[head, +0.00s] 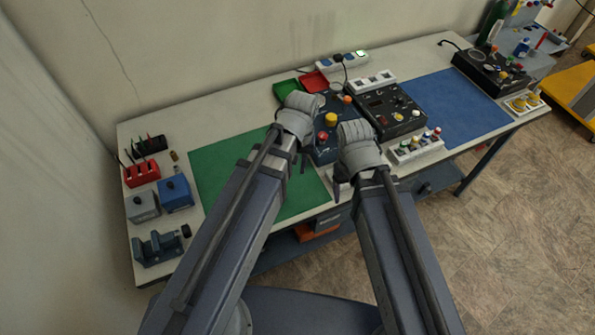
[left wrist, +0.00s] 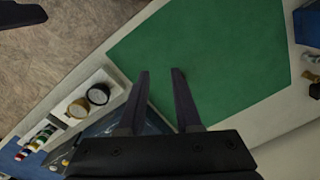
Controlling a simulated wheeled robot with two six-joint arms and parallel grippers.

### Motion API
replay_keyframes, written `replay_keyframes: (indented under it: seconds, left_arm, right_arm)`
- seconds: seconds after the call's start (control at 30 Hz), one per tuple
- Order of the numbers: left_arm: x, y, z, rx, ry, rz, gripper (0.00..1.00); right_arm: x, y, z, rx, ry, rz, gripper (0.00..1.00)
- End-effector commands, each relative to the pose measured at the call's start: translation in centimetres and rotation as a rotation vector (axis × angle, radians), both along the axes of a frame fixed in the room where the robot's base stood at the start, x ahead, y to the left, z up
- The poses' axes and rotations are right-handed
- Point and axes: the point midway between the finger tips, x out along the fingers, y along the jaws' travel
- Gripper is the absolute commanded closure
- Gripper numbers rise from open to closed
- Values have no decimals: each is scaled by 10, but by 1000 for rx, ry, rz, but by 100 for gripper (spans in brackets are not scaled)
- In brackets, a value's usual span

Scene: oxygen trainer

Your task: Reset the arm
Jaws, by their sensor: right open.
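Both my arms reach forward from the bottom of the head view over the workbench. My left gripper (left wrist: 160,72) is open in the left wrist view, with its two dark fingers apart and nothing between them. They point toward the green mat (left wrist: 215,50). In the head view, its wrist is over the right part of the mat, beside the dark control panel, and mostly hides the fingers. My right gripper (head: 338,186) is mostly hidden beneath its wrist, near the bench's front edge; a dark finger part shows there. I see nothing held.
A control panel with yellow and red knobs (head: 330,120) sits between the wrists. A black box (head: 390,110) and a blue mat (head: 450,108) lie to the right. Red and green trays (head: 313,82) are behind. Blue and grey boxes (head: 175,192) stand at left. The green mat's left part is clear.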

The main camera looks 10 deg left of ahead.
Motion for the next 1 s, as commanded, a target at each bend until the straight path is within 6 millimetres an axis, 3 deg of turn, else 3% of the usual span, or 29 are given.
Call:
replay_keyframes:
  seconds: [0.03, 0.1, 0.23, 0.57, 0.83, 1.0]
  left_arm:
    - [-26, -12, 0, 12, 9, -114, 67]
    - [-45, -23, 1, 24, 20, -246, 67]
    - [-63, -33, 1, 39, 34, -390, 67]
    - [-64, -35, 0, 42, 37, -417, 67]
    - [-64, -35, -39, 42, 37, -414, 67]
    - [-64, -35, -44, 42, 37, -413, 67]
  right_arm:
    - [0, 0, 0, 0, 0, 0, 26]
    - [0, 0, 0, 0, 0, 0, 26]
    - [0, 0, 0, 0, 0, 0, 26]
    - [0, 0, -1, 0, 0, 0, 26]
    - [0, 0, -40, 0, 0, -1, 26]
    - [0, 0, -45, 0, 0, -1, 26]
